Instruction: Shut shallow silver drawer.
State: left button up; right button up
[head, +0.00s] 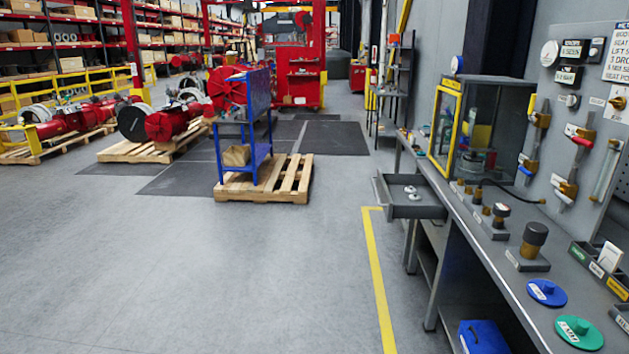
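A shallow silver-grey drawer (418,211) stands pulled out from the left side of the long grey workbench (487,245) in the head view. It is open over the aisle floor, at the far part of the bench. A few small pale round parts (411,190) lie in it. Neither of my grippers is in view.
Valve parts, a blue disc (546,292) and a green disc (579,332) sit nearer. A yellow line (379,280) marks clear floor left of the bench. A pallet (285,182) holds a blue cart.

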aim_at(396, 203)
jog(key=i+z, duration=0.25)
jog(key=i, duration=0.25)
jog(key=i+j+z, duration=0.2)
jog(key=i, duration=0.3)
jog(key=i+j+z, duration=0.25)
jog(key=i, duration=0.2)
jog(key=i+j+z, duration=0.1)
jog(key=i, duration=0.2)
jog(key=i+j+z, duration=0.1)
jog(key=i, duration=0.2)
